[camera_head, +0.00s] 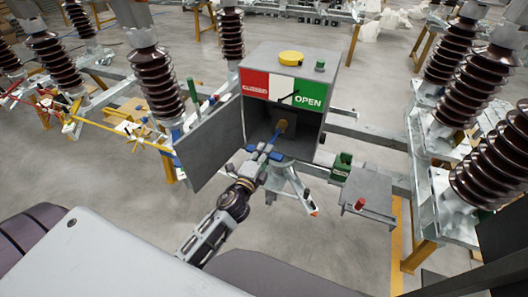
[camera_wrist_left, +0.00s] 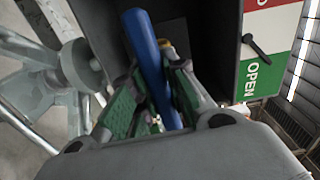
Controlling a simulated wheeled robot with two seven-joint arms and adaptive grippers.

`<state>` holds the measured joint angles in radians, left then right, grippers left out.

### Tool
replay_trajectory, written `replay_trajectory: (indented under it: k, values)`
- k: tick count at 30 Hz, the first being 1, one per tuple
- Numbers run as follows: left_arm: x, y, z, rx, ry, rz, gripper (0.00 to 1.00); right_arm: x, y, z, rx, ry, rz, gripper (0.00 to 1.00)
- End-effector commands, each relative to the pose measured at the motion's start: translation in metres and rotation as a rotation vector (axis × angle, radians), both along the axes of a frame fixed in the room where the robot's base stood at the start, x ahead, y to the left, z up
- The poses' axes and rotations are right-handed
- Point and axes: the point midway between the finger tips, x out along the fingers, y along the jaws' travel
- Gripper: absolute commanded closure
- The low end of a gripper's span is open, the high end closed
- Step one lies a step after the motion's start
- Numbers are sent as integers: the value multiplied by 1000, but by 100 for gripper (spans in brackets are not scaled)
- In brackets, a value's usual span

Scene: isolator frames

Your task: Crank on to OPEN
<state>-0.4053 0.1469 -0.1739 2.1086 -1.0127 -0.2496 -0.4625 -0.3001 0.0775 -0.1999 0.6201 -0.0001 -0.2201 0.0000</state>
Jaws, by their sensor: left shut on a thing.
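The grey drive box (camera_head: 290,75) stands with its door (camera_head: 210,147) swung open to the left. Its front label has a red CLOSED part, a white middle and a green OPEN part (camera_head: 307,99), with a dark pointer (camera_head: 287,98) over the white. A blue crank (camera_head: 276,135) reaches from a brass-coloured hub (camera_head: 282,125) inside the box. My left gripper (camera_head: 264,153) is at the box's opening, shut on the crank; the blue bar also shows between its fingers in the left wrist view (camera_wrist_left: 150,65). My right gripper is not in view.
A small grey shelf (camera_head: 368,190) with a red-topped item (camera_head: 360,204) stands right of the box, beside a green item (camera_head: 342,165). Brown ribbed insulators (camera_head: 157,80) on steel frames stand on both sides. Some floor in front is clear.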

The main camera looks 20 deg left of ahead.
Motion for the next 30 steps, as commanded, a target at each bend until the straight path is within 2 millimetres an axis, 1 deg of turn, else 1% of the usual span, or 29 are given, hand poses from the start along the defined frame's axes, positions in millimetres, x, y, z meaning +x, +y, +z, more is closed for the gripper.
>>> replay_trajectory:
  k: [1, 3, 13, 22, 29, 30]
  values:
    - [1, 2, 4, 36, -2, 4, 100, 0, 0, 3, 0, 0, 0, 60]
    - [1, 3, 4, 63, -3, 4, 100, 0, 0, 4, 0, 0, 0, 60]
    - [1, 2, 4, 82, -3, 4, 100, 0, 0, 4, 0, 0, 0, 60]
    - [1, 2, 8, 271, -4, 4, 100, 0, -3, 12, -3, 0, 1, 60]
    - [1, 2, 8, 281, -6, 5, 100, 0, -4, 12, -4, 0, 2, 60]
    - [1, 2, 8, 281, -6, 5, 75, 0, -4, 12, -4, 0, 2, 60]
